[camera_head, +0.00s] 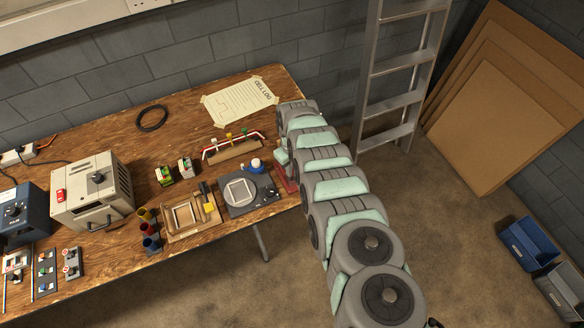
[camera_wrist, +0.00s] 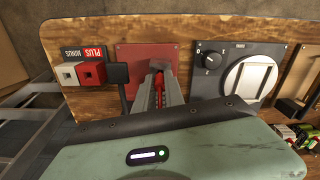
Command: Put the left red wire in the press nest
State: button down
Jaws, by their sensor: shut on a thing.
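My gripper (camera_wrist: 159,76) shows in the middle of the wrist view, its fingers close together and shut on a slim red piece, likely the red wire (camera_wrist: 158,92). Only a short length of it shows between the fingers. A dark red plate (camera_wrist: 132,52) lies on the bench under and beyond the fingertips; I cannot tell whether the held piece touches it. A bit of red base (camera_head: 291,187) shows beside my arm in the head view, where my arm hides my gripper. No part is clearly identifiable as the press nest.
Red and white blocks marked PLUS and MINUS (camera_wrist: 84,72) stand left of the red plate. A grey panel with a dial and white disc (camera_wrist: 242,76) lies right. A wooden rack (camera_head: 233,151) with red and coloured parts is behind. The bench edge is close.

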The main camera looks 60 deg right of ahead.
jog(key=shift+f+b, duration=0.6)
jog(key=shift+f, duration=0.3)
dwell(0.6)
jog(key=c, duration=1.3)
grip_release()
jog(key=shift+c, duration=0.2)
jog(key=shift+r+p, duration=3.6)
jog(key=shift+p, duration=0.05)
